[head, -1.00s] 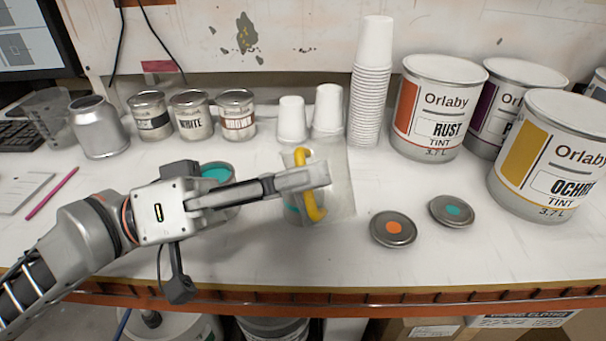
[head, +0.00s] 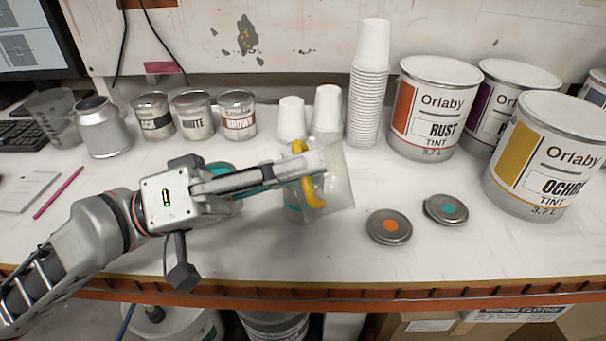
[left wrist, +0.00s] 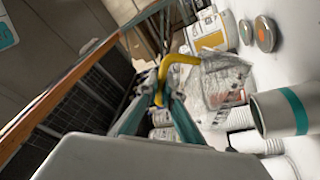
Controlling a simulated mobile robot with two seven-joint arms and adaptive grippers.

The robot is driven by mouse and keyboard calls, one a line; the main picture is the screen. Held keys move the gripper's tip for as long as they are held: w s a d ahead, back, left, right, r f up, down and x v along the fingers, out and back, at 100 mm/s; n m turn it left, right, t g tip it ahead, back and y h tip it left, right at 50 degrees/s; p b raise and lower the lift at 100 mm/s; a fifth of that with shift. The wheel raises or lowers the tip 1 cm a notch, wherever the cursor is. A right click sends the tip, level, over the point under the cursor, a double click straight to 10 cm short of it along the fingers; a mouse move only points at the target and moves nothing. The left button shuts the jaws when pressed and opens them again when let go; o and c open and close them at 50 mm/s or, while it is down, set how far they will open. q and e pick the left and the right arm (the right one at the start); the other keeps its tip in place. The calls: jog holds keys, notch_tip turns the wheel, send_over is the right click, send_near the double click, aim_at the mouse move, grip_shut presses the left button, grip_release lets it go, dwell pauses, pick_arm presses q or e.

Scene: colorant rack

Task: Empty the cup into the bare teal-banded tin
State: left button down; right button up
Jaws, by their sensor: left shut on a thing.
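My left gripper (head: 315,170) reaches in from the left and is shut on the yellow handle (head: 312,192) of a clear, see-through cup (head: 335,185). The cup is held above the bench and looks tilted; its contents cannot be made out. The handle (left wrist: 178,62) and cup (left wrist: 222,80) also show in the left wrist view. A pale tin with a teal band (left wrist: 295,108) stands beside the cup there, with no lettering visible. My right gripper is not in view.
An orange-dotted lid (head: 389,226) and a teal-dotted lid (head: 446,208) lie to the right. Large Orlaby cans, including RUST (head: 435,105) and OCHRE (head: 545,150), stand behind them. A tall cup stack (head: 370,85) and small labelled tins (head: 195,115) line the back.

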pick_arm(q)
jog(key=shift+s+r, duration=0.2)
jog(key=shift+r, duration=0.1)
jog(key=shift+w+r+n+p, duration=0.1)
jog(key=shift+w+n+p, duration=0.15)
jog(key=shift+n+p, duration=0.05)
jog(key=shift+a+r, duration=0.1)
jog(key=shift+r, duration=0.1)
jog(key=shift+n, duration=0.3)
jog(key=shift+w+r+t+p, duration=0.1)
jog(key=shift+w+t+p, duration=0.15)
jog(key=shift+t+p, duration=0.15)
jog(key=shift+s+r+n, duration=0.1)
jog(key=shift+r+n, duration=0.05)
jog(key=shift+n, duration=0.15)
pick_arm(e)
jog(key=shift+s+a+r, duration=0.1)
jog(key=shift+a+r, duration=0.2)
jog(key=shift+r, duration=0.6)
